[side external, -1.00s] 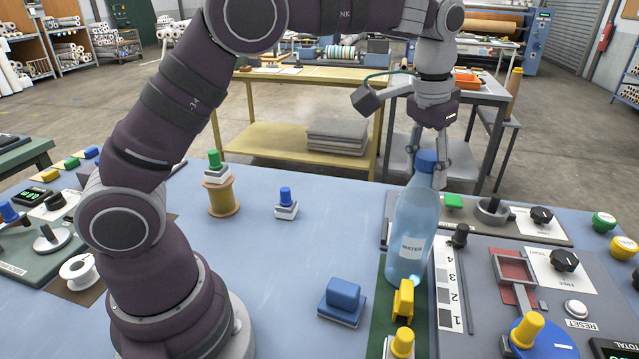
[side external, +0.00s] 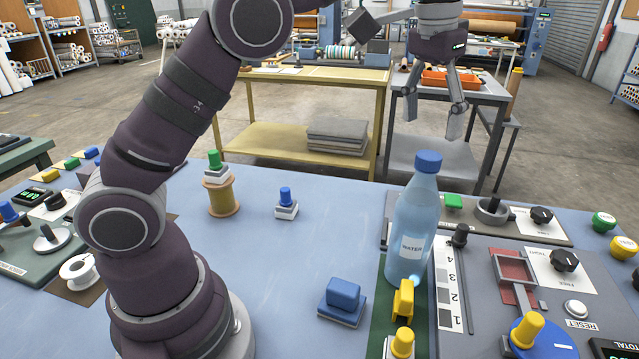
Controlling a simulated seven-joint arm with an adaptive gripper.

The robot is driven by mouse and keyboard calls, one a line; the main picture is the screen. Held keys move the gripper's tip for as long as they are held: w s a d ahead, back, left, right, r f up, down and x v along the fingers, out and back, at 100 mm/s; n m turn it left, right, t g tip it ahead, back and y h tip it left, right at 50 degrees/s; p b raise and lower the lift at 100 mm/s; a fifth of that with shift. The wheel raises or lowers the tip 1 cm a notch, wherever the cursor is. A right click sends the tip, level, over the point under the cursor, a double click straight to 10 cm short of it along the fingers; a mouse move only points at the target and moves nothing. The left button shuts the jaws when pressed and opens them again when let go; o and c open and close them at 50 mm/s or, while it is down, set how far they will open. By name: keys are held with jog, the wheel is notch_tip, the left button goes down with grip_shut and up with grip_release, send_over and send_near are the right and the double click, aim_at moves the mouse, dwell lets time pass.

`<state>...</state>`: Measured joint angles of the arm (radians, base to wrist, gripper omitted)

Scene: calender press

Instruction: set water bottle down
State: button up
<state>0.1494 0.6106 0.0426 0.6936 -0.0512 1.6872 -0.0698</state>
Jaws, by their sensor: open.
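The water bottle (side external: 411,225) is clear blue with a blue cap and a white "WATER" label. It stands upright on the dark green strip (side external: 384,325) at the right part of the blue table. My gripper (side external: 431,122) is above the bottle's cap, apart from it. Its fingers are spread and hold nothing.
A yellow block (side external: 403,300) stands close in front of the bottle. A blue block (side external: 342,297) sits to its left. A control panel with a dark knob (side external: 460,236) and a red frame (side external: 514,272) lies to its right. The table left of the bottle is mostly clear.

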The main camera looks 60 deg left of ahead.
jog(key=shift+s+r, duration=0.15)
jog(key=shift+r, duration=0.1)
jog(key=s+a+f+t, duration=0.2)
jog(key=s+f, duration=0.1)
jog(key=s, duration=0.5)
jog(key=s+a+f+t, duration=0.1)
jog(key=s+f, duration=0.1)
jog(key=s, duration=0.6)
jog(key=shift+a+f+t, duration=0.35)
jog(key=shift+f+t, duration=0.05)
